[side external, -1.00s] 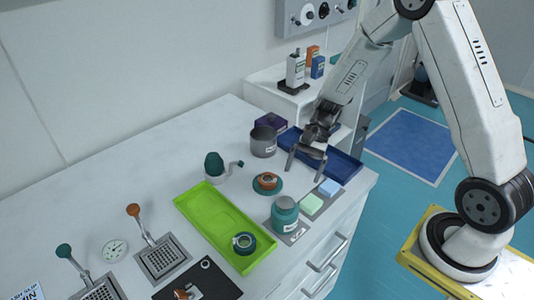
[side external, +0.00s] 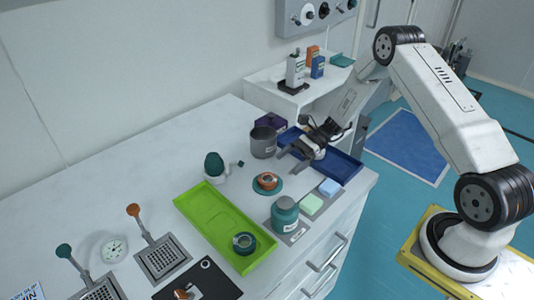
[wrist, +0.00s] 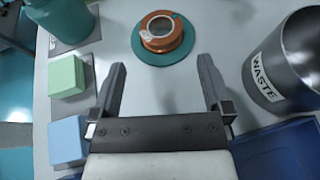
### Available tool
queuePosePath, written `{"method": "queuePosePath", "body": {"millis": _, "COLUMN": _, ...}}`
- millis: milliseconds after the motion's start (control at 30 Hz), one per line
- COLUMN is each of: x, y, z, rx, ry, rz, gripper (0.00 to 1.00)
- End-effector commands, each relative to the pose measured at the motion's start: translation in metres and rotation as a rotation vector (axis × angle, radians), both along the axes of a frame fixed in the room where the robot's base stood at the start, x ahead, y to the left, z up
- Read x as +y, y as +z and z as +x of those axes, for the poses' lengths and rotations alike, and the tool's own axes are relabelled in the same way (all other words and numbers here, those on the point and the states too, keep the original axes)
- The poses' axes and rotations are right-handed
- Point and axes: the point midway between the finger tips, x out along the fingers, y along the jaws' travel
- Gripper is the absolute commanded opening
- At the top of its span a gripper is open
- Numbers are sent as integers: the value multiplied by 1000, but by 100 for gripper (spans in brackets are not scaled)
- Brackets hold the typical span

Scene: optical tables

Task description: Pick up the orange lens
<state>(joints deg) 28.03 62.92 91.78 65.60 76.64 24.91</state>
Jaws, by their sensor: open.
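The orange lens (side external: 267,181) is a short orange ring lying on a round teal pad (side external: 257,190) on the white bench. In the wrist view the orange lens (wrist: 161,32) is at the top middle, beyond the fingertips, on its teal pad (wrist: 138,52). My gripper (side external: 288,162) is open and empty, up and to the right of the lens in the side view. In the wrist view my gripper's two fingers (wrist: 162,70) are spread apart with bare bench between them. Nothing touches the lens but the pad.
A grey waste can (side external: 263,142) stands close to my gripper, right of the fingers in the wrist view. A teal jar (side external: 285,214), green block (side external: 311,204) and blue block (side external: 329,187) stand opposite. A blue tray (side external: 345,166) lies under my wrist. A green tray (side external: 205,211) lies left of the lens.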

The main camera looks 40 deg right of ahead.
Motion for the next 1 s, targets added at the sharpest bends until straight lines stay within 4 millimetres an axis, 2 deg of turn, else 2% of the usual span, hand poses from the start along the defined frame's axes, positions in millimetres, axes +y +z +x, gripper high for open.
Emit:
{"method": "queuePosePath", "body": {"millis": 300, "x": 21, "y": -9, "z": 4, "rx": 1, "ry": 2, "rz": -2, "gripper": 100}}
{"method": "queuePosePath", "body": {"millis": 633, "x": 28, "y": -11, "z": 5, "rx": 1, "ry": 4, "rz": -2, "gripper": 100}}
{"method": "queuePosePath", "body": {"millis": 1000, "x": 64, "y": -24, "z": 14, "rx": 0, "ry": 4, "rz": -2, "gripper": 100}}
